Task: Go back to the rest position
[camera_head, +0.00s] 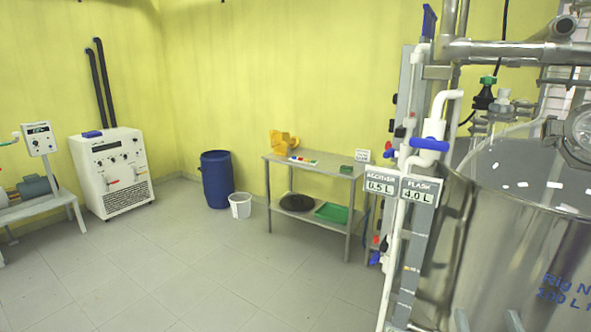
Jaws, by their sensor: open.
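My gripper and arm do not show in the head camera view.
A metal table (312,171) with a yellow object (284,145) and a green tray (331,212) stands by the back wall. A blue barrel (216,179), white bucket (240,205) and white cabinet unit (112,170) stand left of it. The tiled floor (180,270) is clear.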

